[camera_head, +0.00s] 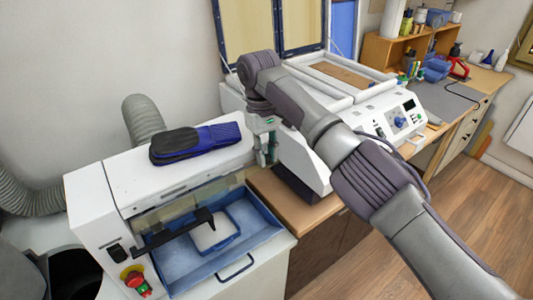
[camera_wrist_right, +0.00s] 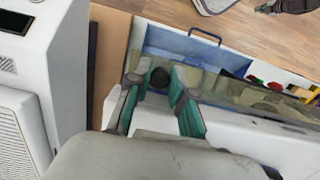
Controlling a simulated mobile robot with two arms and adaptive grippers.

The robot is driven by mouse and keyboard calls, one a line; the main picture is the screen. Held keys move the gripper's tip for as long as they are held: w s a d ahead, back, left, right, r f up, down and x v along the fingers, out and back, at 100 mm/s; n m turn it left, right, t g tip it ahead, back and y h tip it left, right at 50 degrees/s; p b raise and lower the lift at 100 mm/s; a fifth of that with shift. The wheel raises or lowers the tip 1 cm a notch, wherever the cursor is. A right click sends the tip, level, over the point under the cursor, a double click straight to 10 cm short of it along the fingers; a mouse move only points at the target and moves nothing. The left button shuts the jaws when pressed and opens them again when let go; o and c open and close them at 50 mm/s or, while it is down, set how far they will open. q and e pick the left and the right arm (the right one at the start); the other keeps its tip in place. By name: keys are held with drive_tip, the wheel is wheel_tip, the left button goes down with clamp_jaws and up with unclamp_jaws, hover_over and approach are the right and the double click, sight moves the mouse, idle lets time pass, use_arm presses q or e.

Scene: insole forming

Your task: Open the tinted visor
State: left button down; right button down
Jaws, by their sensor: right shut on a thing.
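The tinted visor (camera_head: 178,208) is a see-through brownish strip across the front opening of the white machine (camera_head: 90,205). It hangs down over the back of the blue tray. In the right wrist view the visor (camera_wrist_right: 235,94) runs from the gripper to the right. My right gripper (camera_head: 266,152) is at the machine's right end, beside the visor's end. Its green fingers (camera_wrist_right: 156,82) are closed on a round black knob (camera_wrist_right: 160,77) at that end. The fingertips are partly hidden in the head view. My left gripper is not in view.
The blue tray (camera_head: 262,238) sticks out below the visor, with a black bar (camera_head: 178,234) above it. Dark blue and black insoles (camera_head: 190,143) lie on top of the machine. A white press with a control panel (camera_head: 398,120) stands close on the right. A grey hose (camera_head: 143,120) is behind left.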

drive_tip(key=shift+s+f, duration=0.1)
drive_tip(key=shift+f, duration=0.05)
drive_tip(key=c, duration=1)
unclamp_jaws()
drive_tip(key=shift+c, duration=0.2)
drive_tip(key=shift+w+a+r, duration=0.1)
drive_tip(key=shift+w+r, duration=0.05)
drive_tip(key=shift+r, duration=1.1)
drive_tip(key=shift+w+a+r, duration=0.15)
drive_tip(key=shift+w+r, duration=0.05)
drive_tip(key=shift+r, duration=1.05)
drive_tip(key=shift+w+a+r, duration=0.1)
drive_tip(key=shift+w+r, duration=0.05)
drive_tip(key=shift+r, duration=1.1)
